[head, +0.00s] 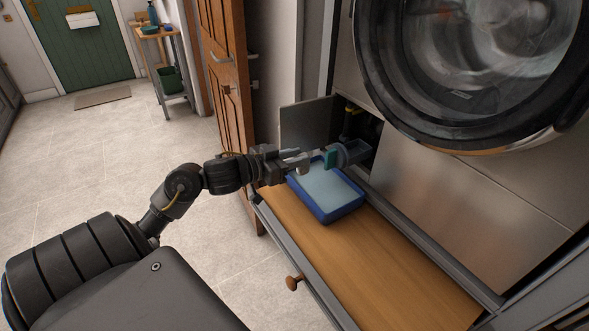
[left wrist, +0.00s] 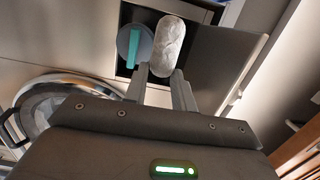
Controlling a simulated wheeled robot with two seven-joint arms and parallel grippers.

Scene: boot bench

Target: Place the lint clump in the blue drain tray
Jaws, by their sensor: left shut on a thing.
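My left gripper (head: 300,161) reaches in from the left above the blue drain tray (head: 344,212), just outside the open filter hatch. In the left wrist view its fingers (left wrist: 159,76) are shut on the lint clump (left wrist: 169,44), a pale, rounded, elongated lump at the fingertips. In the head view the clump is small and hard to make out beside the fingers. The tray has a dark blue rim and a pale blue inside, and sits on the wooden board below the hatch. My right gripper is not in view.
A grey round filter (left wrist: 145,44) with a teal handle (head: 330,159) is at the hatch opening, close beyond my fingers. The hatch door (head: 305,124) stands open behind my gripper. The washer's round door (head: 470,130) is above right. The wooden board (head: 385,262) is clear in front.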

